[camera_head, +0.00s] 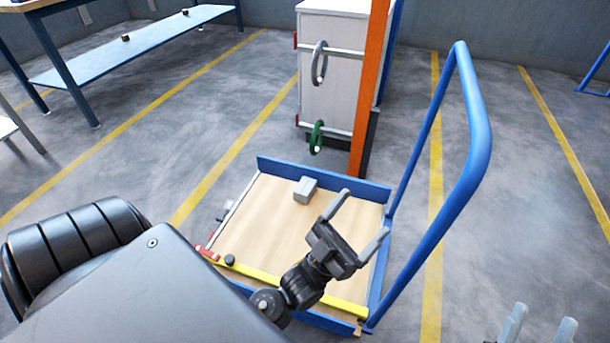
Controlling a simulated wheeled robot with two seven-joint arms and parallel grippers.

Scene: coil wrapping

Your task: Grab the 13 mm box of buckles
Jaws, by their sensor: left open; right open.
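A small grey box (305,190) sits on the wooden deck of a blue cart (262,215), near its back edge. It may be the box of buckles, but no label or size can be read. My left gripper (365,214) is over the right part of the deck, to the right of the grey box and apart from it. Its two fingers are spread with nothing between them. My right gripper (540,325) shows only its two fingertips at the bottom right edge. They are apart, and the rest is cut off.
The cart's blue handle (478,135) rises on the right. A yellow bar (345,307) and a red tool (208,253) lie along its front. Behind stands a white cabinet (330,90) with grey (319,62) and green rings (317,137), beside an orange post (369,90). Shelving is at upper left.

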